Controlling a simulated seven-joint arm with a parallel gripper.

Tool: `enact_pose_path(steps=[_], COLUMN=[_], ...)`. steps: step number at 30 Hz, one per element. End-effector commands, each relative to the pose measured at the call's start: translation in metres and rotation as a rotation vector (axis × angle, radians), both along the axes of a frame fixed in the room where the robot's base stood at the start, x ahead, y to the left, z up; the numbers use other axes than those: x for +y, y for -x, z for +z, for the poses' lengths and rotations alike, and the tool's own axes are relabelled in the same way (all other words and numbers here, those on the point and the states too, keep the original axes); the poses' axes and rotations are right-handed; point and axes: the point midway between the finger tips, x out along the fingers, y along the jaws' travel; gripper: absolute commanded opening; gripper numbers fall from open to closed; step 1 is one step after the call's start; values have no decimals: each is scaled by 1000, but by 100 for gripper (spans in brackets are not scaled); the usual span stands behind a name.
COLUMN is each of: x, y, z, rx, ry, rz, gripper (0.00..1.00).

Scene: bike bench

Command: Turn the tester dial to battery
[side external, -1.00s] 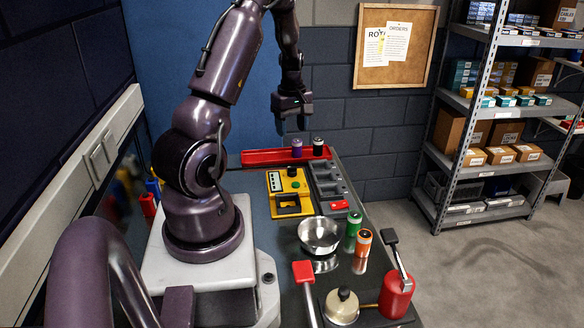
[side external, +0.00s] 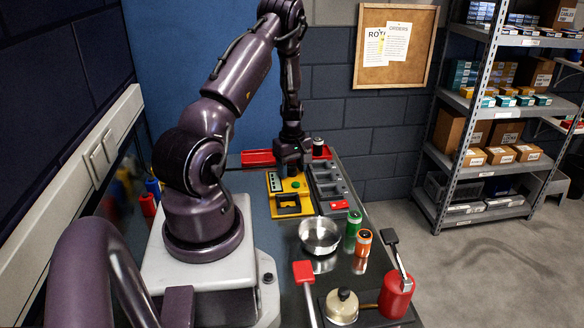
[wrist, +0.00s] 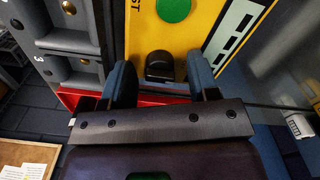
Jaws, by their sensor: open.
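The yellow tester (side external: 283,213) lies on the bench in the side view. It has a green button (wrist: 173,9) and a striped white panel (wrist: 232,30), both clear in the wrist view. The black dial (wrist: 160,66) shows in the wrist view near the tester's far end. In the side view my gripper hides the dial. My gripper (wrist: 161,75) is open, pointing down at the tester, with one blue-grey finger on each side of the dial and visible gaps between. I cannot tell which mark the dial points to.
A grey compartment tray (side external: 327,184) stands right beside the tester. A red tray (side external: 258,157) lies behind it, with a dark can (side external: 318,146) near its right end.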

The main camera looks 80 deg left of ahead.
Motion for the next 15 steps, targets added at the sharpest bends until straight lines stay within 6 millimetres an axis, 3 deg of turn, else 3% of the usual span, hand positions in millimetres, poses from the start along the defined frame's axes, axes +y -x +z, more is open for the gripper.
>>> enact_pose_path(steps=[5,11,15], x=[0,0,0], y=[0,0,0], z=[0,0,0], rx=[0,0,0], ry=[0,1,1], rz=[0,0,-2], gripper=[55,9,6])
